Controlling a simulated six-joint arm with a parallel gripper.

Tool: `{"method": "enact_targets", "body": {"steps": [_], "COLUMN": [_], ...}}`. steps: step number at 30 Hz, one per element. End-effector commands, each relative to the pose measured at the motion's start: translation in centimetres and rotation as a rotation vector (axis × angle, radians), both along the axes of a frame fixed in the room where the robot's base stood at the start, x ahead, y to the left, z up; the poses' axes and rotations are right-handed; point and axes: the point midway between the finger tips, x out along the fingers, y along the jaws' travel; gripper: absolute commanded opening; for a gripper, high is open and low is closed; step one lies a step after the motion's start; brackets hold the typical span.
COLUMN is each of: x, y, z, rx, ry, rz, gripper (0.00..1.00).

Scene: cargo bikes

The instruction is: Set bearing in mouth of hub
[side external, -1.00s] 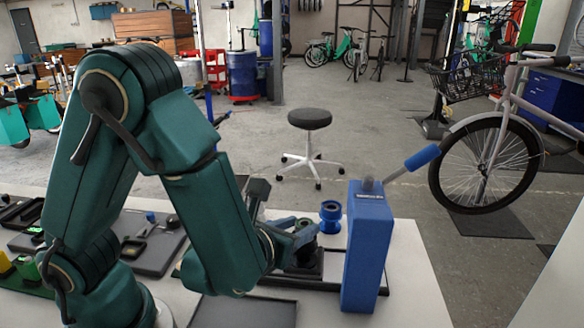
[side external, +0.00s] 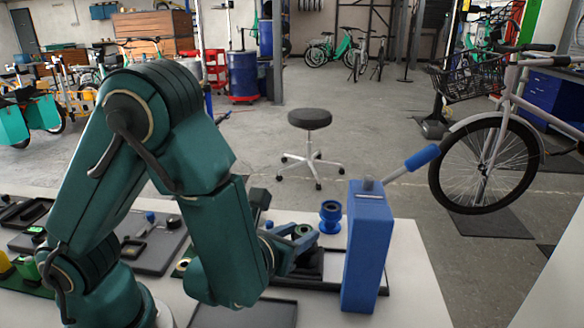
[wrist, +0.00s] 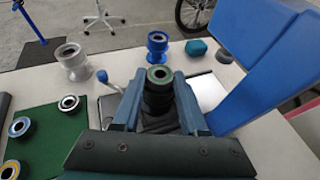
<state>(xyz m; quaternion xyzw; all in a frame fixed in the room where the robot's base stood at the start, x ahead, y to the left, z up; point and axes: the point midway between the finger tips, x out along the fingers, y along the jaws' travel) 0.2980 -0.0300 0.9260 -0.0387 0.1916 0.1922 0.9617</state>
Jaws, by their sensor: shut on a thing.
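A black hub (wrist: 157,101) stands upright directly below the bearing in the wrist view. The bearing hides the hub's mouth, and I cannot tell whether it touches the hub or sits in it. In the side view my gripper (side external: 296,237) is just left of the blue press block, with the dark ring at its tips. A blue hub (wrist: 157,44) and a silver hub (wrist: 71,62) stand upright farther back, apart from the gripper.
A tall blue block with a lever (side external: 367,246) stands close to the right of my gripper. A teal lump (wrist: 196,48) lies beyond.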

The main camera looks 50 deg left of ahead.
Motion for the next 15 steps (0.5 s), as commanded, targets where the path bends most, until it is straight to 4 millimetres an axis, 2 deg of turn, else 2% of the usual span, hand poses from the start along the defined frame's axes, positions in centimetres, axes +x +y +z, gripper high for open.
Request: {"method": "enact_targets", "body": {"steps": [8, 9, 11, 12, 15], "x": [-0.02, -0.02, -0.03, -0.03, -0.03], "y": [0.0, 0.0, 0.01, 0.01, 0.02], "z": [-0.14, -0.14, -0.15, -0.16, -0.16], "rx": [0.0, 0.0, 0.0, 0.0, 0.0], "ry": [0.001, 0.001, 0.002, 0.002, 0.002], "rz": [0.0, 0.0, 0.0, 0.001, 0.001], "gripper": [0.0, 0.46, 0.69, 0.77, 0.77]}}
